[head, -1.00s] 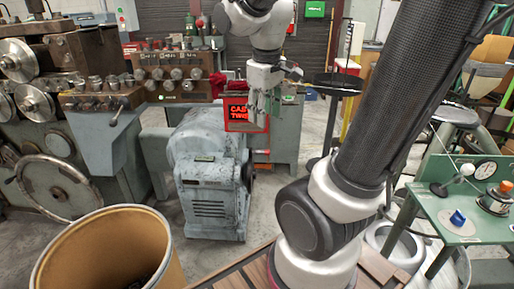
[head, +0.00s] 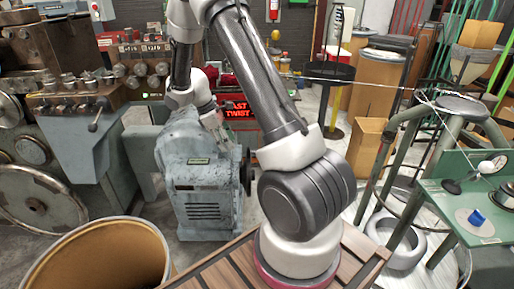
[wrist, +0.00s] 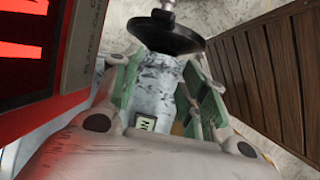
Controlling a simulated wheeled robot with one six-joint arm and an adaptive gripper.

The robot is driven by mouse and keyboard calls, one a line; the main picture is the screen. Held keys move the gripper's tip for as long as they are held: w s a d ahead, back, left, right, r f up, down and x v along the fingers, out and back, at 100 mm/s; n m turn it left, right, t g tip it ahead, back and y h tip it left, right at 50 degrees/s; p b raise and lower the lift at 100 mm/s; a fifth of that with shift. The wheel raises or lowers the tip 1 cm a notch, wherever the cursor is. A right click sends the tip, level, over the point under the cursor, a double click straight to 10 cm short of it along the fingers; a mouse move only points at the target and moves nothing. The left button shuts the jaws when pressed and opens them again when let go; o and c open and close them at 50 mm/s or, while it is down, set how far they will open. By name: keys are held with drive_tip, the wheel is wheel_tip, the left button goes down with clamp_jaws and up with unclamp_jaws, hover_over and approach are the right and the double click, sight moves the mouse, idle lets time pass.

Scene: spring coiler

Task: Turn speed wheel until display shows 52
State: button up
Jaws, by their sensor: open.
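A black handwheel (head: 247,170), which I take to be the speed wheel, is on the right side of the grey machine housing (head: 205,190). In the wrist view the black wheel (wrist: 165,32) shows beyond the fingertips, with a shiny knob or stem above it. My gripper (wrist: 162,68) is open, its two greenish fingers spread; I cannot tell whether they touch the wheel. A small plate (head: 198,161) on the housing is too small to read. A red lit panel (head: 238,108) behind shows words, partly hidden by my arm.
The red lit panel (wrist: 25,45) is close at the left of the wrist view. Dark slats (wrist: 270,75) show at its right. A brown drum (head: 100,262) stands front left. A green table (head: 465,205) is at right. Open floor lies right of the housing.

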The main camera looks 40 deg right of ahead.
drive_tip(key=s+d, duration=0.1)
drive_tip(key=d, duration=0.2)
drive_tip(key=s+d, duration=0.4)
drive_tip(key=d, duration=0.1)
drive_tip(key=shift+s+d, duration=0.1)
drive_tip(key=shift+d, duration=0.2)
drive_tip(key=x, duration=0.4)
drive_tip(key=shift+s+d+f, duration=0.15)
drive_tip(key=shift+f, duration=0.3)
clamp_jaws()
